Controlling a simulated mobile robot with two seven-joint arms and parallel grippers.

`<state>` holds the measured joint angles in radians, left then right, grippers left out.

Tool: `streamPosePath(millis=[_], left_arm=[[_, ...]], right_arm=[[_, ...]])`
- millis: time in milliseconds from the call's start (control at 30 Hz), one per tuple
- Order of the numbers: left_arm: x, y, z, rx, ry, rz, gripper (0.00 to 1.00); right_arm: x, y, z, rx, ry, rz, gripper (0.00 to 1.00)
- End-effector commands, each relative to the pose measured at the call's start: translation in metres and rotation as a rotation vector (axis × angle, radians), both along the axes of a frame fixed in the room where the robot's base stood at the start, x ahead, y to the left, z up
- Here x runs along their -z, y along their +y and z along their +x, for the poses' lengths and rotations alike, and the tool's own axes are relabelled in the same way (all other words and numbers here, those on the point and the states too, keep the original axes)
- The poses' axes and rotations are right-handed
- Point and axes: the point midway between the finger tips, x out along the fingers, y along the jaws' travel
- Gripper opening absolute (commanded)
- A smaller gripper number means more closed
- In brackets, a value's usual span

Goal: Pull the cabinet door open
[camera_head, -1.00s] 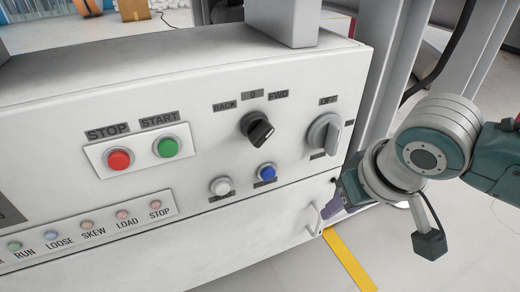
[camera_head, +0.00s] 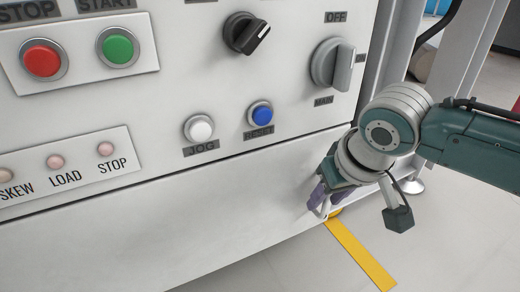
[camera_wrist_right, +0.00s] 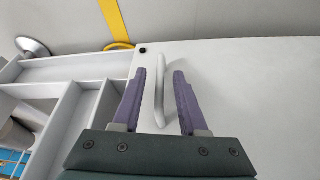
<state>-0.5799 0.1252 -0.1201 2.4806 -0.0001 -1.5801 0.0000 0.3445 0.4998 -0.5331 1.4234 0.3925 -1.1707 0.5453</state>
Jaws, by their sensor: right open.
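The cabinet door (camera_head: 240,215) is the plain white lower panel under the buttons in the head view, and it looks shut. In the right wrist view the white door face (camera_wrist_right: 250,85) fills the right side. Its pale bar handle (camera_wrist_right: 160,90) stands between the two purple fingers of my right gripper (camera_wrist_right: 160,78). The fingers are open, one on each side of the handle, with visible gaps. In the head view my right gripper (camera_head: 321,196) is at the door's right end, partly hiding the handle. My left gripper is not in view.
The control panel above holds a red button (camera_head: 42,61), a green button (camera_head: 118,47), a blue button (camera_head: 261,115) and a grey main switch (camera_head: 335,64). White frame bars (camera_wrist_right: 65,120) stand left of the door in the wrist view. Yellow tape (camera_head: 360,256) crosses the clear floor.

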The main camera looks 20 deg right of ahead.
Motion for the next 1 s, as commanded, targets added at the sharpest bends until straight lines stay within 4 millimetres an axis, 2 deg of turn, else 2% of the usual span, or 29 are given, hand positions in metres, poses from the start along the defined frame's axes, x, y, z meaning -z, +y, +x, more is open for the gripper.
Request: streamPosePath(millis=[67, 400, 767, 1000], left_arm=[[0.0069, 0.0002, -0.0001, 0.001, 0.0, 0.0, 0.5], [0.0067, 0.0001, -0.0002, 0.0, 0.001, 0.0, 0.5], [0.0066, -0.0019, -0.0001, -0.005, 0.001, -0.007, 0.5], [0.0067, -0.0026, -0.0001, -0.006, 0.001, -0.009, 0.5]], right_arm=[[0.0058, -0.0001, 0.0021, 0.0, -0.001, 0.0, 0.42], [0.0054, -0.0001, 0.0028, -0.001, 0.0, 0.0, 0.41], [0.0055, -0.0001, 0.0026, -0.001, 0.0, 0.0, 0.01], [0.0056, -0.0002, 0.0026, -0.001, 0.0, 0.0, 0.0]])
